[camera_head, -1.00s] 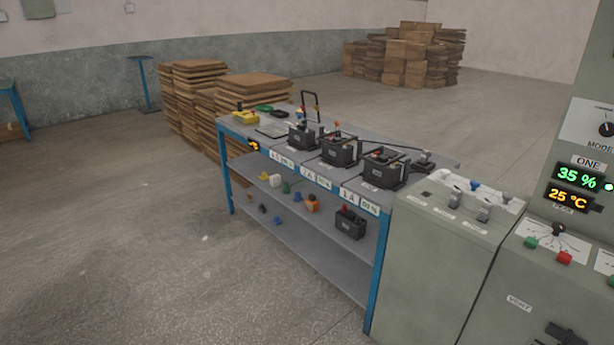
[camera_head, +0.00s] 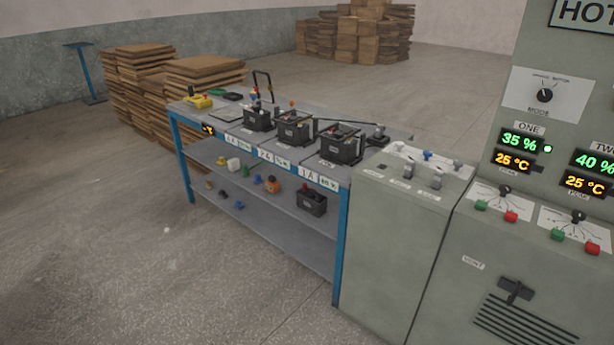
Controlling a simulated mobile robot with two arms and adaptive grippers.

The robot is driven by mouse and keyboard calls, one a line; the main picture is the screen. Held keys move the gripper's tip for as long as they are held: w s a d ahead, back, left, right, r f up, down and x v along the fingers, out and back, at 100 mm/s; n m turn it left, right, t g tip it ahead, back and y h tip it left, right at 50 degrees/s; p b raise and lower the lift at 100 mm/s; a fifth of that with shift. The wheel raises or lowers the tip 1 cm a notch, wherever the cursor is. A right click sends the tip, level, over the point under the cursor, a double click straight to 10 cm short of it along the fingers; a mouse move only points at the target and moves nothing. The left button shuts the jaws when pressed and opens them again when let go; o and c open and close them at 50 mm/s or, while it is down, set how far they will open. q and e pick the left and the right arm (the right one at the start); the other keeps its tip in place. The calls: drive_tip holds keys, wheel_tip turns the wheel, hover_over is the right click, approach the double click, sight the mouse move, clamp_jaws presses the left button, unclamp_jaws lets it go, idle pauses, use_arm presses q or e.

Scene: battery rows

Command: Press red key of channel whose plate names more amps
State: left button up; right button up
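The grey control cabinet (camera_head: 490,240) stands at the right. Channel ONE has a display (camera_head: 519,142) reading 35 % over 25 °C, with a lit green lamp beside it. Below it are a green key (camera_head: 481,204), a red key (camera_head: 511,216) and a small black lever. Channel TWO, partly cut off at the right edge, has a display (camera_head: 592,161) reading 40 % over 25 °C. Below it are a green key (camera_head: 557,234), a red key (camera_head: 592,248) and a lever. No amps plate is readable on the cabinet. Neither gripper shows.
A blue-framed bench (camera_head: 341,230) carries several black batteries (camera_head: 340,145) with number plates along its front edge; its lower shelf holds small items. A lower grey cabinet (camera_head: 390,225) with switches stands between bench and control cabinet. Stacked boards (camera_head: 205,72) stand behind. The floor at front left is clear.

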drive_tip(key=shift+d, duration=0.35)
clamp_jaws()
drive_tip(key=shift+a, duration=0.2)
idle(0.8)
